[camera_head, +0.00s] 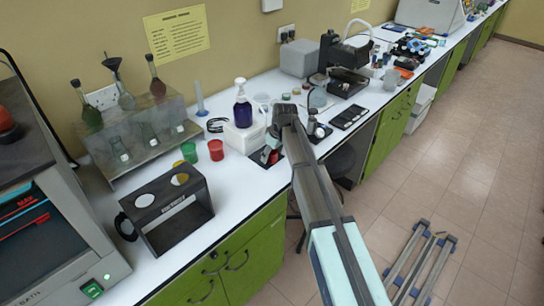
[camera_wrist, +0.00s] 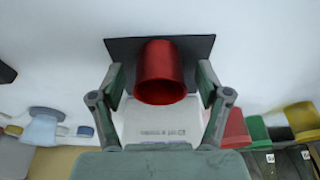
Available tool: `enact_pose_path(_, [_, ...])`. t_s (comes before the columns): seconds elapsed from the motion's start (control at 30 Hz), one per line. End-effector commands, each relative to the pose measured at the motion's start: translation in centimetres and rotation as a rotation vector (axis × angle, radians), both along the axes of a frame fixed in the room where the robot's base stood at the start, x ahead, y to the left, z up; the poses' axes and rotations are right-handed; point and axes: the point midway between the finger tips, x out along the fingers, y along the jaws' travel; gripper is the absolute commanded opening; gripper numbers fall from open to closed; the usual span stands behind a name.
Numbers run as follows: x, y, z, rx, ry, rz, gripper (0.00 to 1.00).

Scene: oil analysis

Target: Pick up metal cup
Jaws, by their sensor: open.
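The metal cup (camera_wrist: 160,72) is shiny red in the wrist view. It sits on a dark square pad (camera_wrist: 203,46), between the two fingers of my gripper (camera_wrist: 160,84). The fingers stand apart, one on each side of the cup, with a visible gap to it on both sides. In the head view my gripper (camera_head: 270,150) is low over the pad near the front edge of the bench. There only a small red part of the cup (camera_head: 266,154) shows; my arm and gripper hide the rest.
A white box (camera_head: 240,138) with a blue pump bottle (camera_head: 242,112) stands close beside my gripper. A red plastic cup (camera_head: 216,150) and a green one (camera_head: 190,152) are to the left, near a dark rack (camera_head: 168,215). A microscope (camera_head: 345,65) stands farther back.

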Motion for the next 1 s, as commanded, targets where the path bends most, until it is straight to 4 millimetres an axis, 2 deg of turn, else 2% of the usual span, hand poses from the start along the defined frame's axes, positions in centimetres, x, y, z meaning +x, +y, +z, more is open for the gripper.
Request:
enact_pose_path(0.03, [0.0, 0.0, 0.0, 0.0, 0.0, 0.0, 0.66])
enact_pose_path(0.1, [0.0, 0.0, 0.0, 0.0, 0.0, 0.0, 0.41])
enact_pose_path(0.2, [0.0, 0.0, 0.0, 0.0, 0.0, 0.0, 0.1])
enact_pose_path(0.27, [0.0, 0.0, 0.0, -0.001, 0.001, 0.0, 0.1])
enact_pose_path(0.3, [0.0, 0.0, 0.0, 0.0, 0.0, 0.0, 0.05])
enact_pose_path(0.67, [0.0, 0.0, 0.3, 0.0, 0.0, 0.0, 0.04])
enact_pose_path(0.83, [0.1, 0.0, 1.4, 0.0, -0.001, -0.001, 0.04])
enact_pose_path(1.0, [0.1, 0.0, 3.4, 0.001, -0.002, -0.001, 0.04])
